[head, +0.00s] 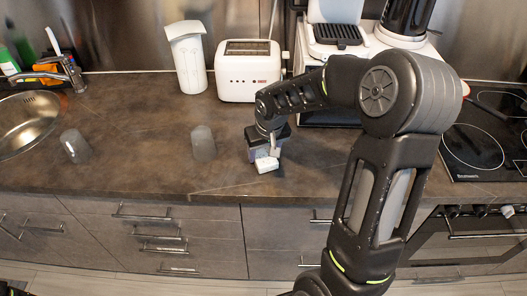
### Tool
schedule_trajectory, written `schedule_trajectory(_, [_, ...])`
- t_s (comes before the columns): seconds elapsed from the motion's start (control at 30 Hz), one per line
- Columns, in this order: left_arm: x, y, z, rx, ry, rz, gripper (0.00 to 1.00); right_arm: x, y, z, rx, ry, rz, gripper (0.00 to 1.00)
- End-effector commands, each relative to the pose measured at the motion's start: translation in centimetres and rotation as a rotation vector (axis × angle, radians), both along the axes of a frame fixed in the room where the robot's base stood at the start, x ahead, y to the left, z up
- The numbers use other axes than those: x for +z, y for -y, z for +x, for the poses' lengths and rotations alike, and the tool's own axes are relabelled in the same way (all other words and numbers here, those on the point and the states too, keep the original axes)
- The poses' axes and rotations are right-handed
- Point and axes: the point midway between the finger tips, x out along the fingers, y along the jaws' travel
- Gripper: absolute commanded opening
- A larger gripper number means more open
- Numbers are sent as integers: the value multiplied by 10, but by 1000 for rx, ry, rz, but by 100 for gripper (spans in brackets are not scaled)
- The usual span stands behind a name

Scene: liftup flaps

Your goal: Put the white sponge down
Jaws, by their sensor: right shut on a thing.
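The small white sponge (267,165) is at the counter's surface, right of the middle and near the front edge. My right gripper (270,155) points down and is shut on the sponge from above. I cannot tell whether the sponge rests on the counter or is just above it. The gripper and wrist hide part of it. My left gripper is not in view.
Two grey cups (203,144) (75,146) stand on the brown counter (140,165) to the left. A white toaster (248,70) and white pitcher (188,58) stand behind. The sink (28,122) is far left, the cooktop (480,140) right.

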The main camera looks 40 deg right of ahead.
Motion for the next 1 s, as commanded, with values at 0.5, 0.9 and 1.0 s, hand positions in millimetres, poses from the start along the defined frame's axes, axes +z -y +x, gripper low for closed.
schedule_trajectory(0.5, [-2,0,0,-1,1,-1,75,-2,0,0,0,0,0,75])
schedule_trajectory(0.9, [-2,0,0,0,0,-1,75,31,-2,-7,0,6,-2,75])
schedule_trajectory(1.0, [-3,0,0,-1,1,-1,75,51,-3,-12,-1,6,-1,75])
